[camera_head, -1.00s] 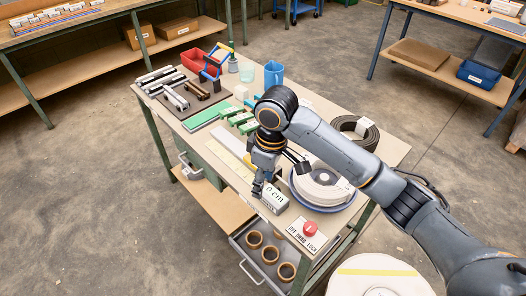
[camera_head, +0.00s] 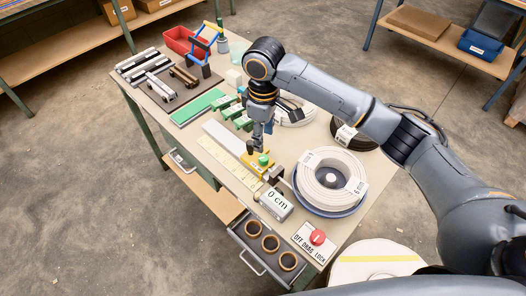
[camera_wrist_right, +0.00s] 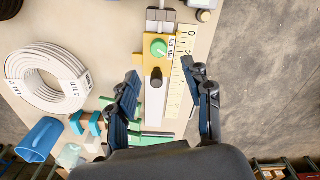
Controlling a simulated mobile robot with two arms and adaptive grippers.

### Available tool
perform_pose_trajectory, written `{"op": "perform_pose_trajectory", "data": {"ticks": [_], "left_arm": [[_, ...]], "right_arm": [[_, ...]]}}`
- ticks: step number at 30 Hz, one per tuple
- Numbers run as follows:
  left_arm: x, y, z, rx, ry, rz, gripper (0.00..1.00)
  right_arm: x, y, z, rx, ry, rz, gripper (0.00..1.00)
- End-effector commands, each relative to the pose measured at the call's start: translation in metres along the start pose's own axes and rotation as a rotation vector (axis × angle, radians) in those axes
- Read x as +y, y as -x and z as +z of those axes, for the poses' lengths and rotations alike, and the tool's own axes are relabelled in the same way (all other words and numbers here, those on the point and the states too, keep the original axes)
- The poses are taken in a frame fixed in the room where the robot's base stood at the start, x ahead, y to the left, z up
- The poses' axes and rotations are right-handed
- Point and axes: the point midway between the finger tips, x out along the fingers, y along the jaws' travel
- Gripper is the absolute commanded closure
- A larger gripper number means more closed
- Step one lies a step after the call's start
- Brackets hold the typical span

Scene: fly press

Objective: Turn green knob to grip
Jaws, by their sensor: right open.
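The green knob (camera_head: 264,159) sits on a yellow block on the bench, beside the ruler strip. In the right wrist view the knob (camera_wrist_right: 158,47) is on the yellow block (camera_wrist_right: 157,66), with a label reading OPEN GRIP beside it and a dark round post below it. My right gripper (camera_head: 257,147) is just above and behind the knob in the head view. In the right wrist view its fingers (camera_wrist_right: 170,80) are spread wide, with the yellow block beyond and between them and nothing held. My left gripper is not in view.
A box reading 0 cm (camera_head: 276,204) stands in front of the block. A white cable coil (camera_head: 330,180) lies close to its right. A red knob (camera_head: 317,237) is at the front corner. Green blocks (camera_head: 234,116) stand behind. A drawer with rings (camera_head: 269,243) hangs below.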

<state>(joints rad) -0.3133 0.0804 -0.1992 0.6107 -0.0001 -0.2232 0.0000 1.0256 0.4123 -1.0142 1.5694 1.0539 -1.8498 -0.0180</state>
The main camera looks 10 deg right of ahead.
Motion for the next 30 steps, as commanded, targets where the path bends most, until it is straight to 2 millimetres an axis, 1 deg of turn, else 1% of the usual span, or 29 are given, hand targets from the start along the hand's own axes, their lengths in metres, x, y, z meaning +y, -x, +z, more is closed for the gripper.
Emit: {"op": "perform_pose_trajectory", "data": {"ticks": [1,2,5,8,9,12,14,17,25,26,27,29,30], "left_arm": [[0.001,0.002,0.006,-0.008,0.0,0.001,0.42],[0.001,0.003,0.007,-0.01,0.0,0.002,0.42],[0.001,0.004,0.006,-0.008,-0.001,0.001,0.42],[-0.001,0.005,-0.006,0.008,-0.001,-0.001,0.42],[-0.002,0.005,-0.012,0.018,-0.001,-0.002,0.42],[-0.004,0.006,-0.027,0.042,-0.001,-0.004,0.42],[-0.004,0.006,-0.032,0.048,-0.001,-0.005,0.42],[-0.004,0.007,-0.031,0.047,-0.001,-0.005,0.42],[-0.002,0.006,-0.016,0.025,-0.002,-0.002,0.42],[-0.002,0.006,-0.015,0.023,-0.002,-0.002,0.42],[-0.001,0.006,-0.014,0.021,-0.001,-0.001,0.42],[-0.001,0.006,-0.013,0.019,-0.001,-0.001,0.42],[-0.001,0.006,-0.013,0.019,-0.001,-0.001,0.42]], "right_arm": [[-0.001,-0.012,0.001,-0.004,-0.001,-0.002,0.5],[-0.001,-0.019,0.001,-0.004,-0.001,-0.002,0.5],[-0.001,-0.04,0.001,-0.004,0.0,-0.002,0.5],[-0.001,-0.058,0.001,-0.002,-0.001,-0.001,0.5],[-0.001,-0.064,0.001,-0.002,0.0,-0.001,0.5],[0.0,-0.076,0.0,-0.001,-0.001,0.0,0.5],[0.0,-0.081,0.0,0.0,0.0,0.0,0.5],[0.0,-0.086,0.0,0.0,0.001,0.001,0.5],[0.0,-0.088,0.0,0.0,0.001,0.001,0.5],[0.0,-0.088,0.0,0.0,0.001,0.001,0.52],[0.0,-0.088,0.0,0.0,0.001,0.001,0.6],[0.0,-0.088,0.0,0.001,0.001,0.001,0.72],[0.0,-0.088,0.0,0.001,0.001,0.001,0.8]]}}
